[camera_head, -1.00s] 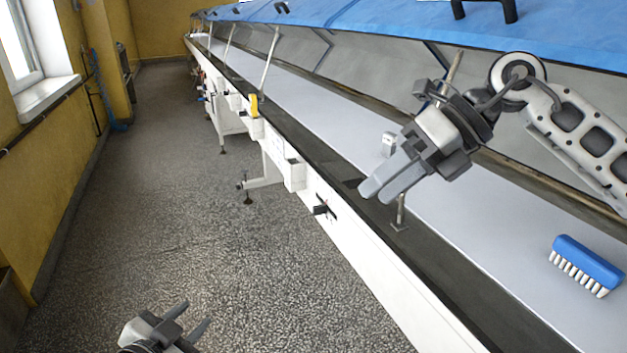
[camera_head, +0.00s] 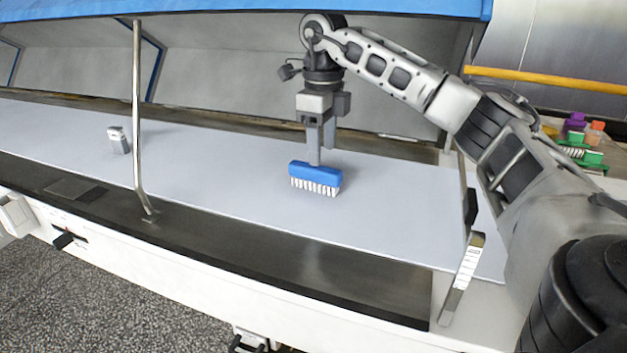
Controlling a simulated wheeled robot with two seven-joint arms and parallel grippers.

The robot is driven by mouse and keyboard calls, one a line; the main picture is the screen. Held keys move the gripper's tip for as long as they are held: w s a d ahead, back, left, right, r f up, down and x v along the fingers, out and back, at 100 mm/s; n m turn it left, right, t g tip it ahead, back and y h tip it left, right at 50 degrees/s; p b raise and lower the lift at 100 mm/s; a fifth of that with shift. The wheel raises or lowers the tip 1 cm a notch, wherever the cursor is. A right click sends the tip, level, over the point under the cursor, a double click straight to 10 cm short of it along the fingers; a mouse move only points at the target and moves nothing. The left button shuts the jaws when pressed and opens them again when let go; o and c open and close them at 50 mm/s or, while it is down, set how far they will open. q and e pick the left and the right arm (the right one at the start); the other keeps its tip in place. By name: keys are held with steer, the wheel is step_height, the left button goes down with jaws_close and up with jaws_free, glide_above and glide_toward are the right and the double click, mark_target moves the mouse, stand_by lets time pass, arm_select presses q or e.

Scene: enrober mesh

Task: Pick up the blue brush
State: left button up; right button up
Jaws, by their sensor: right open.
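The blue brush (camera_head: 315,174) lies on the pale belt in the middle of the head view, its white bristles facing the front. My right gripper (camera_head: 321,155) points straight down over the brush, and its fingertips reach its top and back edge. The jaws are open. I cannot tell whether the fingers touch the brush or stand just behind it. A small part at the bottom edge may be my left gripper; too little shows to tell its jaws.
The pale belt (camera_head: 230,180) is clear around the brush. A thin metal post (camera_head: 138,110) rises at the left, near a small grey block (camera_head: 118,140). The blue hood (camera_head: 240,8) hangs above. Green, purple and orange items stand at the far right.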

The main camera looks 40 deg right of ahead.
mark_target(322, 168)
steer(key=shift+f, duration=3.55)
steer(key=c, duration=1.1)
